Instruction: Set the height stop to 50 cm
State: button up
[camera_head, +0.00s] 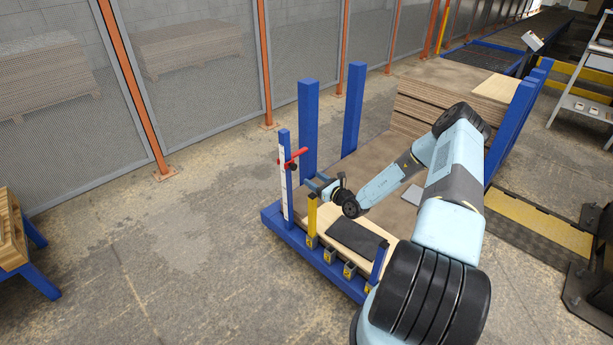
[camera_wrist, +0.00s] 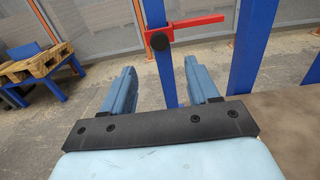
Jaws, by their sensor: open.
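The height stop is a red arm (camera_head: 294,160) on a blue post (camera_head: 289,188) with a white scale strip. The scale's marks are too small to read. In the wrist view the red stop (camera_wrist: 196,25) has a round black knob (camera_wrist: 159,41) on the near side of the post (camera_wrist: 156,12). My gripper (camera_head: 314,184) is open and empty, just to the right of the post and below the red stop. In the wrist view its two blue fingers (camera_wrist: 160,68) point at the post, which shows between them below the knob. No contact shows.
A yellow post (camera_head: 311,218) stands close below my gripper. Blue uprights (camera_head: 308,125) rise behind it. A dark panel (camera_head: 357,237) lies on a pale board at the front. A board stack (camera_head: 420,95) fills the back. Open floor lies to the left.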

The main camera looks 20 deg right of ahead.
jog(key=shift+v, duration=1.4)
